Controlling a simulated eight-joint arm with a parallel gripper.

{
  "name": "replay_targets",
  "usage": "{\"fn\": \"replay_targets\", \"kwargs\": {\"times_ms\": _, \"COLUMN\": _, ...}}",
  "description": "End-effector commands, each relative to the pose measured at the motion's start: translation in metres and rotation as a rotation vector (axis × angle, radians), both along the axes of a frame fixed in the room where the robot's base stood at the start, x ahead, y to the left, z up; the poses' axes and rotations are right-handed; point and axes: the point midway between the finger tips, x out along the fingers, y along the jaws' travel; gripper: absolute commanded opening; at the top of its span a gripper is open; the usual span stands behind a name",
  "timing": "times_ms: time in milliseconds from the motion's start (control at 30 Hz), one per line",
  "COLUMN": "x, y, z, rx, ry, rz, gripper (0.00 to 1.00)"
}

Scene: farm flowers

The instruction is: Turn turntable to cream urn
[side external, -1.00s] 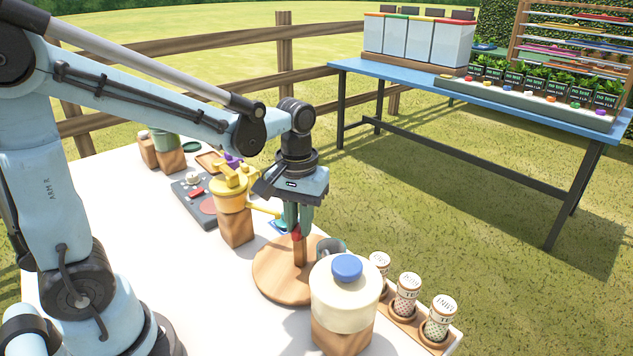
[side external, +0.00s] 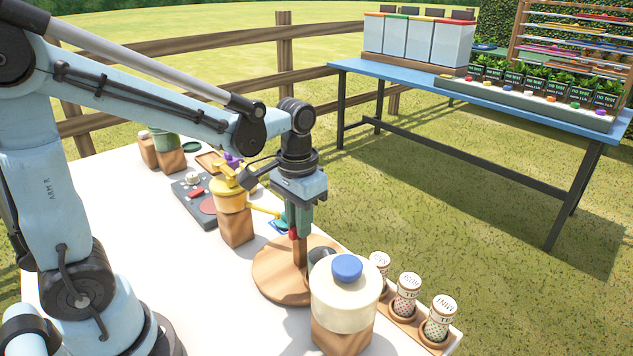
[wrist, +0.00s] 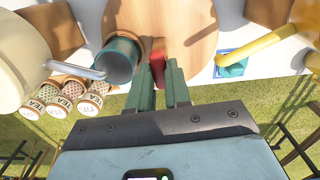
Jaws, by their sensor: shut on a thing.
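The turntable (side external: 268,287) is a round wooden disc on the white table, with a wooden post (side external: 300,252) standing on it. My gripper (side external: 296,230) points down over the disc and is shut on a red handle (wrist: 158,72) by the post. A grey-green cup (side external: 320,254) stands on the disc's near right side, partly hidden by the cream urn (side external: 342,303). The urn has a blue knob and sits on a wooden block. In the wrist view, the urn's metal spout (wrist: 75,68) reaches to the cup (wrist: 122,58), its tip over or beside the rim.
A yellow urn (side external: 232,197) on a block has its spout (side external: 262,208) close to my gripper's left. A rack of several labelled tea tins (side external: 406,293) stands right of the cream urn. A control panel (side external: 195,200) lies behind. The table's front left is clear.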

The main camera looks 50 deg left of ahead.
Motion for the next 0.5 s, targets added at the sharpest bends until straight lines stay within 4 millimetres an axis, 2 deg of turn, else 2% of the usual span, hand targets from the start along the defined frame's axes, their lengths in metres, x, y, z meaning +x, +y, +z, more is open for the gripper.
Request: {"fn": "replay_targets", "kwargs": {"times_ms": 500, "x": -0.0002, "y": -0.0001, "z": 0.0000, "rx": 0.000, "ry": 0.001, "rz": -0.069, "gripper": 0.00}}
